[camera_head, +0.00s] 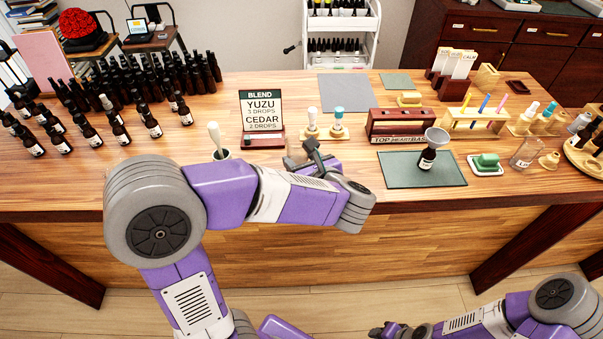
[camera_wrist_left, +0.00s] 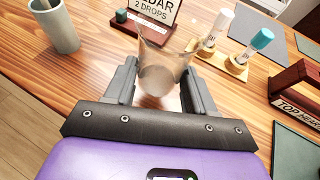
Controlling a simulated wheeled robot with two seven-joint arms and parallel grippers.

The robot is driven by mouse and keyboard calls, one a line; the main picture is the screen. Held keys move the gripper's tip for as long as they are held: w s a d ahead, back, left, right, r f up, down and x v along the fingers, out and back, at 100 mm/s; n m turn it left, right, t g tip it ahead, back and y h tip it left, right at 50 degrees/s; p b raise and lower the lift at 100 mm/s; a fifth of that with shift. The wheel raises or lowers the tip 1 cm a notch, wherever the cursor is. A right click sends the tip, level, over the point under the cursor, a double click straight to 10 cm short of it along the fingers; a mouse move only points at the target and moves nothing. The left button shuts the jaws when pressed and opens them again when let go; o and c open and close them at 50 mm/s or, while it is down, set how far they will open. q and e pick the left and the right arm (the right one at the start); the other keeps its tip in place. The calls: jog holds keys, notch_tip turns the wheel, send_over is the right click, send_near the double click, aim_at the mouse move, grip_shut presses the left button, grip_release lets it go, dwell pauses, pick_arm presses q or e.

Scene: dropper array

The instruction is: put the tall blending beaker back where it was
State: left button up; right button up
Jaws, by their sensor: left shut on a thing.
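The tall blending beaker (camera_wrist_left: 163,62) is clear glass and shows in the left wrist view between the two fingers of my left gripper (camera_wrist_left: 158,88). The gripper is shut on it. I cannot tell whether its base touches the table. In the head view my left gripper (camera_head: 312,152) is over the table, in front of the two white- and teal-topped droppers (camera_head: 324,122), and the arm largely hides the beaker. My right gripper (camera_head: 388,331) is low at the bottom edge, off the table, and its fingers are unclear.
The blend card (camera_head: 262,112) stands behind, left of my left gripper. A grey cup with a pestle (camera_head: 219,153) is to the left. A green mat (camera_head: 440,172) with a bottle and funnel (camera_head: 432,150) is to the right. Dark bottles (camera_head: 118,128) crowd the left side.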

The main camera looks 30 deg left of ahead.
pick_arm(q)
jog(key=shift+f+b, duration=0.45)
jog(key=shift+f, duration=1.45)
jog(key=shift+f, duration=0.1)
jog(key=shift+f, duration=0.1)
jog(key=o, duration=1.4)
jog(key=shift+d+r, duration=0.1)
jog(key=shift+r, duration=0.2)
jog(key=p+v, duration=0.2)
jog(key=v, duration=1)
jog(key=shift+f, duration=0.1)
